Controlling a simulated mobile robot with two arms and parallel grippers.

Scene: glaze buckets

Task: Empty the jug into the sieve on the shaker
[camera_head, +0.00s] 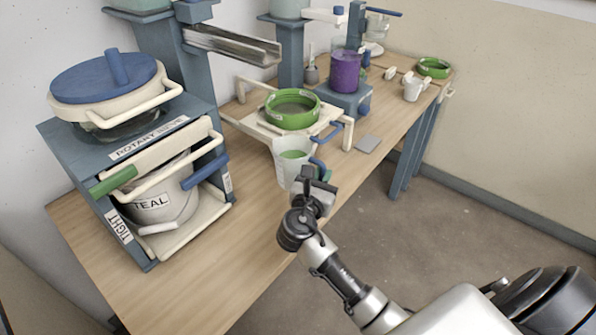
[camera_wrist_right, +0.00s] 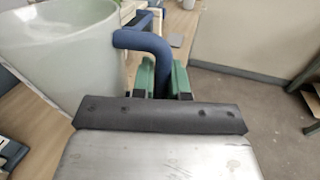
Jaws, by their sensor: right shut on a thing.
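My right gripper (camera_head: 314,180) is shut on the blue handle of a pale jug (camera_head: 290,172), which holds some green liquid. The jug is upright near the front edge of the table. In the right wrist view the jug (camera_wrist_right: 65,50) fills the left side, and its blue handle (camera_wrist_right: 150,42) runs down between the green fingers of the gripper (camera_wrist_right: 164,82). The sieve (camera_head: 293,110), a green ring, sits on the cream shaker frame (camera_head: 255,125) just behind the jug. My left gripper is out of view.
A blue rack (camera_head: 80,172) with a bucket labelled TEAL (camera_head: 165,205) stands at the left. A purple container (camera_head: 345,73) is on a blue stand behind. Another green ring (camera_head: 433,67) and a small white cup (camera_head: 412,88) are at the far right. A grey tile (camera_head: 368,144) lies by the table edge.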

